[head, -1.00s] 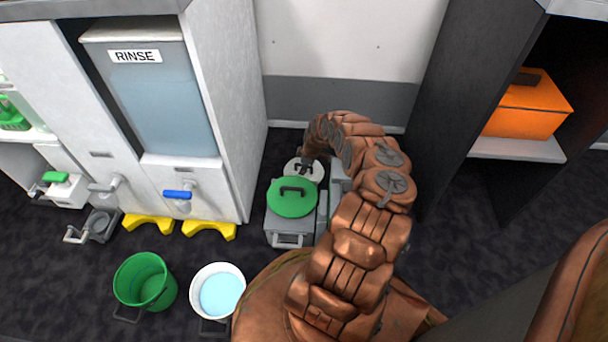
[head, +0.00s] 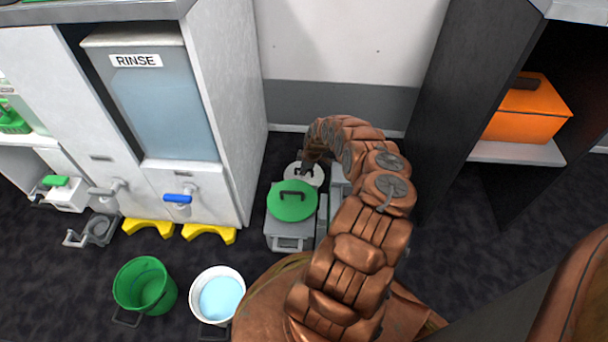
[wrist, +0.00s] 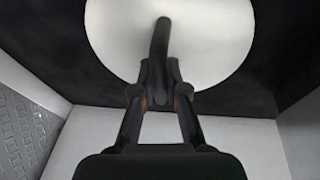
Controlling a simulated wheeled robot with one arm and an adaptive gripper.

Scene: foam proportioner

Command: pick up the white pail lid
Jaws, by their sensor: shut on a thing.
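The white pail lid (head: 312,180) lies behind the green lid in the head view, partly hidden by my arm. In the wrist view the white lid (wrist: 205,35) fills the top middle, a round white disc with a dark upright handle (wrist: 161,50). My gripper (wrist: 160,92) has its two fingers closed on the near end of that handle. In the head view my gripper (head: 306,166) is small and dark above the white lid. I cannot tell whether the lid is clear of what is under it.
A green lid (head: 292,204) sits on a grey box (head: 290,243) just in front. A green pail (head: 145,286) and a white pail (head: 218,297) with pale blue liquid stand on the floor. The rinse cabinet (head: 252,120) is left; a dark shelf with an orange box (head: 528,110) is right.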

